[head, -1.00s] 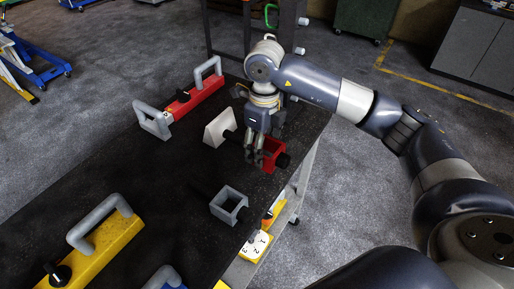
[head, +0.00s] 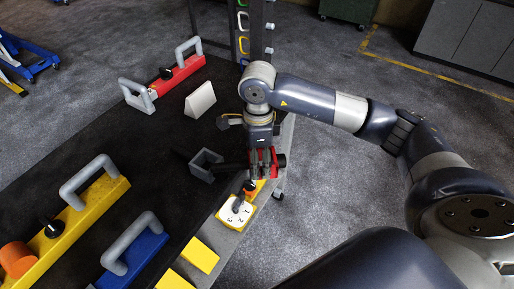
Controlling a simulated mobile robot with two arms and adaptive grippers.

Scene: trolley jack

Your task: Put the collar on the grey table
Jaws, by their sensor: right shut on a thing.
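My right gripper (head: 262,178) points down at the right edge of the black worktop and is shut on a red piece (head: 274,166) with a dark bar and black knob (head: 282,160). The fingers hide much of the red piece, so I cannot tell its full shape or whether it is the collar. A grey open square bracket (head: 205,166) stands on the worktop just left of it. A grey strip of surface (head: 222,254) runs along the right side. My left gripper is not in view.
A white wedge block (head: 200,100) stands behind the bracket. A white numbered switch box (head: 236,213) and a yellow pad (head: 200,255) lie near the right edge.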

